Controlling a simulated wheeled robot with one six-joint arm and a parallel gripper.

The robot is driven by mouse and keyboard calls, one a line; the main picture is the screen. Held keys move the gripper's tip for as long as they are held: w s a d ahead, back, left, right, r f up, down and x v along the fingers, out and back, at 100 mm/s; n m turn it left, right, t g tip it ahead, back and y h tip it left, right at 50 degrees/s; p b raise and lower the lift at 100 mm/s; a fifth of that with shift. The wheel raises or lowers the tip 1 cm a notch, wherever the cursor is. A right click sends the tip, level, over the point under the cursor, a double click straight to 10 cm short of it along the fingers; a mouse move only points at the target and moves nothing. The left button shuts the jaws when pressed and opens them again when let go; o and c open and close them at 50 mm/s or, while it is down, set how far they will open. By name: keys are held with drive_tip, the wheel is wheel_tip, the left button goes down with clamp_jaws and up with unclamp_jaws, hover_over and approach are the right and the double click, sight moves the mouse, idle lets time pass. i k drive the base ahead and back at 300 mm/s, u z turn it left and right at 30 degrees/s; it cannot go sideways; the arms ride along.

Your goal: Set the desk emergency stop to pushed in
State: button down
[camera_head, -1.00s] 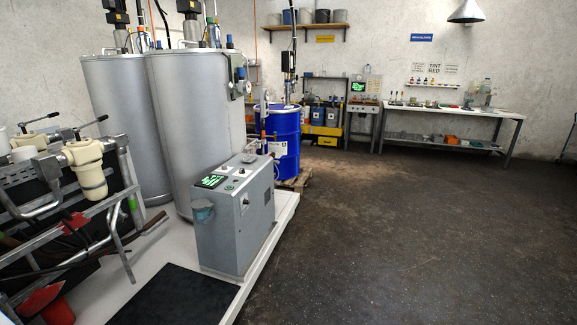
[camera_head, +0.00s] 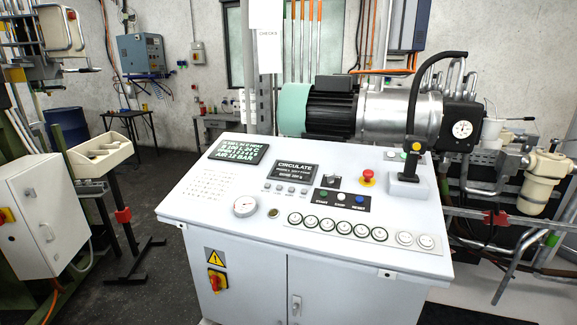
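The desk emergency stop (camera_head: 368,178) is a red mushroom button on a yellow base. It stands on the right part of the white control desk's sloped top (camera_head: 215,195), just left of a black joystick lever. I cannot tell from this view whether it is pushed in or out. My gripper is not in view.
The joystick (camera_head: 411,165) rises beside the stop. A motor and pump (camera_head: 330,105) stand behind. A white cabinet (camera_head: 40,215) is at left.

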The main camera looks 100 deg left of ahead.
sight(368, 174)
drive_tip(key=u, duration=2.9)
drive_tip(key=i, duration=1.65)
drive_tip(key=u, duration=0.05)
